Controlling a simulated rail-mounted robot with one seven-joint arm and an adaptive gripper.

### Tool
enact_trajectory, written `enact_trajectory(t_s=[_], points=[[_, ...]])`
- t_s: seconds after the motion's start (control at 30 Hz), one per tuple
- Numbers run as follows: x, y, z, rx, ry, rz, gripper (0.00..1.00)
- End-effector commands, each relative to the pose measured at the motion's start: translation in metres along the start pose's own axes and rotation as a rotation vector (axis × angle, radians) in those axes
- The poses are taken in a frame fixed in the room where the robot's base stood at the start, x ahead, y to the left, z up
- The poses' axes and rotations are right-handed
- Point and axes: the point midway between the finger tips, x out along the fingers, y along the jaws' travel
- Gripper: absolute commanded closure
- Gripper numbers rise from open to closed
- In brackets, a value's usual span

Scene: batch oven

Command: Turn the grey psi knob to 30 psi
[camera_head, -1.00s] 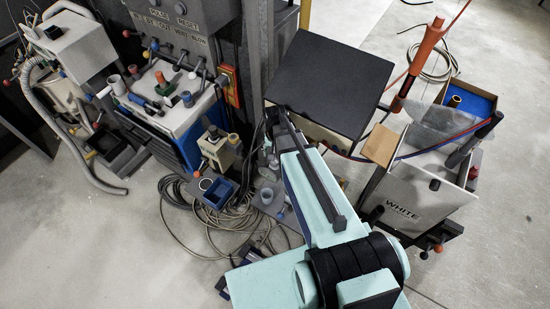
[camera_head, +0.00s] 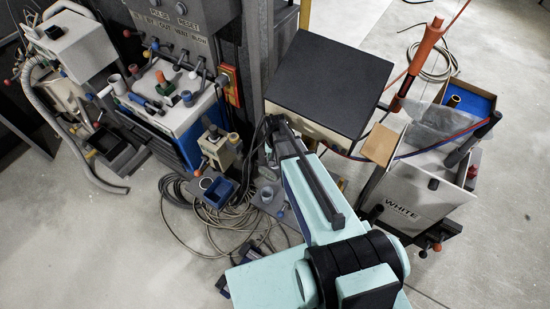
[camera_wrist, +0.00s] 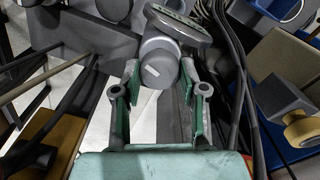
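In the wrist view a round grey knob (camera_wrist: 158,69) with a short white mark on its face lies between the fingertips of my gripper (camera_wrist: 160,78). The green fingers stand apart on either side of the knob, with narrow gaps seeming to show. Contact cannot be made out for certain. A grey gauge-like part (camera_wrist: 180,24) with a pale green face sits just above the knob. Its reading is too small to make out. In the head view my arm hides most of the gripper, and the knob cannot be told apart there.
Dark cables (camera_wrist: 236,70) run close to the right of the gripper. A grey block with a tan roller (camera_wrist: 301,132) is at the right. In the head view a black-topped box (camera_head: 330,82) stands beside my arm, and coiled hoses (camera_head: 215,217) lie on the floor.

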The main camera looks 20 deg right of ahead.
Motion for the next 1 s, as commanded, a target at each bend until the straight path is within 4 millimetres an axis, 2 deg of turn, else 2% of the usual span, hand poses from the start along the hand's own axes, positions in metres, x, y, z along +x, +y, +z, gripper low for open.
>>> enact_trajectory(t_s=[0.47, 1.0], points=[[0.0021, 0.0002, 0.0007, 0.082, -0.002, 0.001, 0.92], [0.0030, 0.0002, 0.0010, 0.530, -0.002, 0.001, 0.92]])
